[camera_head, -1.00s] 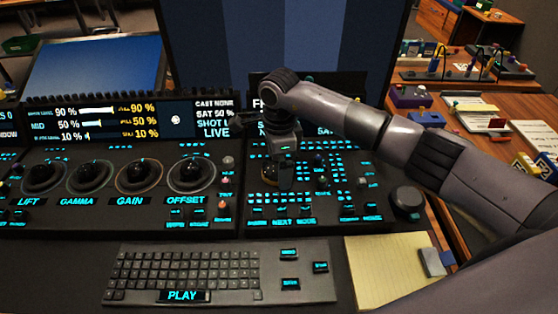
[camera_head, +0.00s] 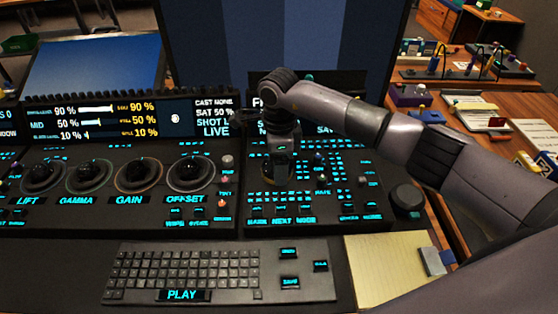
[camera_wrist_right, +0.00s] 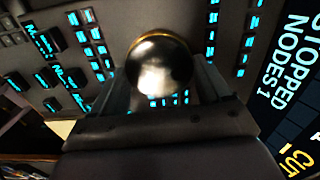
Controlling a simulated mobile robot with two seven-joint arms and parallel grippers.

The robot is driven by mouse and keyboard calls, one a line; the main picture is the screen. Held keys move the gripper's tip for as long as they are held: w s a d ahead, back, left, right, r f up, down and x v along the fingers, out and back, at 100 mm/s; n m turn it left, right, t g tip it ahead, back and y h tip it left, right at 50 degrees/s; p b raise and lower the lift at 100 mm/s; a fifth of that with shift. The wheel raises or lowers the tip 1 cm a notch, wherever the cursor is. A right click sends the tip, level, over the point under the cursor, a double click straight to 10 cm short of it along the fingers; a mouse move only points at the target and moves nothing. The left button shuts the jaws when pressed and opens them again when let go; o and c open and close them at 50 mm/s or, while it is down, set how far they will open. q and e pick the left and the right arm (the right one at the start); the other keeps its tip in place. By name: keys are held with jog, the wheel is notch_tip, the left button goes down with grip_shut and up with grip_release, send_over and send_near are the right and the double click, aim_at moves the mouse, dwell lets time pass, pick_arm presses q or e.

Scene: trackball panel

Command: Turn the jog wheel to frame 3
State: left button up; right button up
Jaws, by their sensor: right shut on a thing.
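In the wrist view a shiny round metal wheel with a gold rim (camera_wrist_right: 160,66), which I take to be the jog wheel, sits between the fingers of my right gripper (camera_wrist_right: 165,95). In the head view my right gripper (camera_head: 280,170) points down at the right-hand control panel and is shut on this wheel, mostly hiding it. The small display (camera_wrist_right: 290,80) beside it reads "STOPPED" and "NODES 1" in the wrist view. In the head view my arm covers most of that display. I cannot read a frame number. My left gripper is not in view.
Lit keys crowd the panel around the gripper. A large dark knob (camera_head: 406,198) stands at the panel's right end. Several trackballs, including one above OFFSET (camera_head: 192,172), lie left. A keyboard (camera_head: 190,272) and yellow notepad (camera_head: 385,272) are in front. A big monitor (camera_head: 290,45) stands behind.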

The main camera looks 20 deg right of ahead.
jog(key=m, duration=0.5)
jog(key=shift+s, duration=0.1)
jog(key=m, duration=0.5)
jog(key=shift+a, duration=0.15)
dwell(0.5)
jog(key=o, duration=1)
jog(key=shift+r, duration=0.1)
jog(key=shift+r, duration=3.55)
